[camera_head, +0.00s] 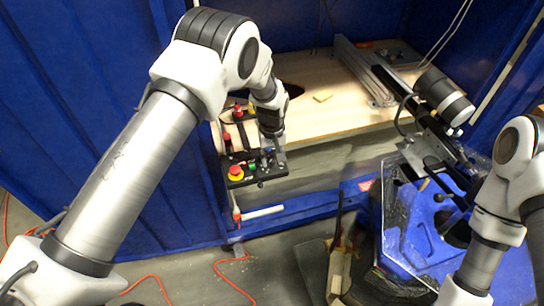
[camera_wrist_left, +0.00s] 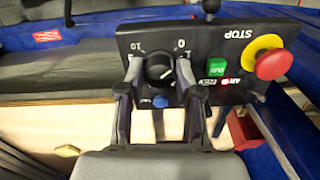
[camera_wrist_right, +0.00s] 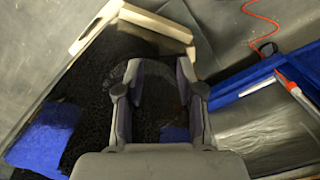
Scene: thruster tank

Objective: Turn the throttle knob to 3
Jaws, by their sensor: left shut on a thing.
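The black control panel (camera_head: 236,182) is upside down in the left wrist view (camera_wrist_left: 285,28). It carries the round black throttle knob (camera_wrist_left: 160,70), with "0" and "10" marks beside it. My left gripper (camera_wrist_left: 158,72) has a finger on each side of the knob and is shut on it. The exact knob setting cannot be read. In the head view my left gripper (camera_head: 271,150) is at the panel, and the arm hides the knob there. My right gripper (camera_wrist_right: 159,75) is open and empty over a dark bin-like space.
The panel bears a red stop button on yellow (camera_wrist_left: 272,63) and a green switch (camera_wrist_left: 216,66). A wooden bench top (camera_head: 340,105) lies behind, with a metal rail (camera_head: 362,70). A blue tub with clear sheeting (camera_head: 410,225) stands at right. Orange cable (camera_head: 235,285) runs across the floor.

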